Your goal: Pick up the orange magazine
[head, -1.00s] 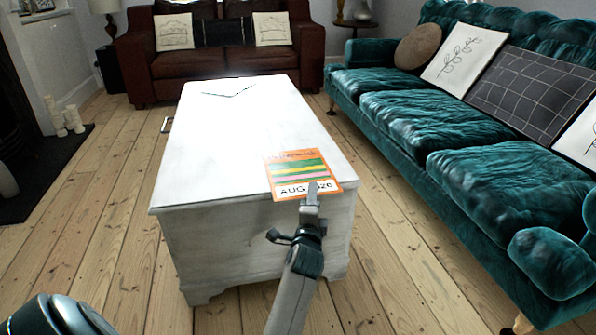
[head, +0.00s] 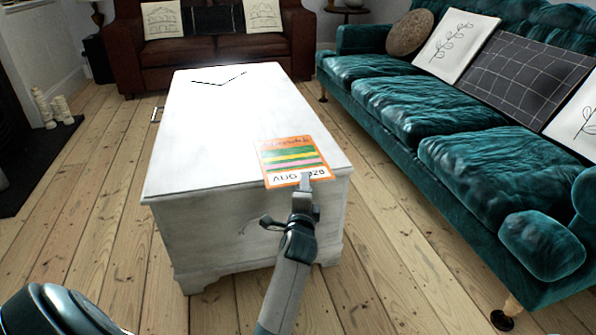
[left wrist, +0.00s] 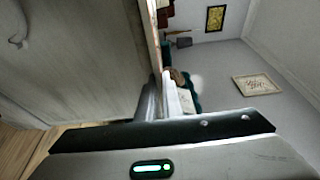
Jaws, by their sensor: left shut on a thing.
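The orange magazine (head: 292,156) has coloured stripes and lies at the near right corner of the white chest's top (head: 225,125). Its near edge reaches the chest's front edge. My left gripper (head: 305,184) is at that near edge, shut on the magazine, its fingertip covering part of the date lettering. In the left wrist view the gripper's fingers (left wrist: 158,100) meet at a thin edge beside the chest's side; the magazine's face is hard to make out there. My right gripper does not show.
A teal sofa (head: 440,130) with cushions stands to the right. A brown leather sofa (head: 215,55) is behind the chest. A thin black V-shaped item (head: 221,83) lies at the chest's far end. White candles (head: 55,106) stand at left.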

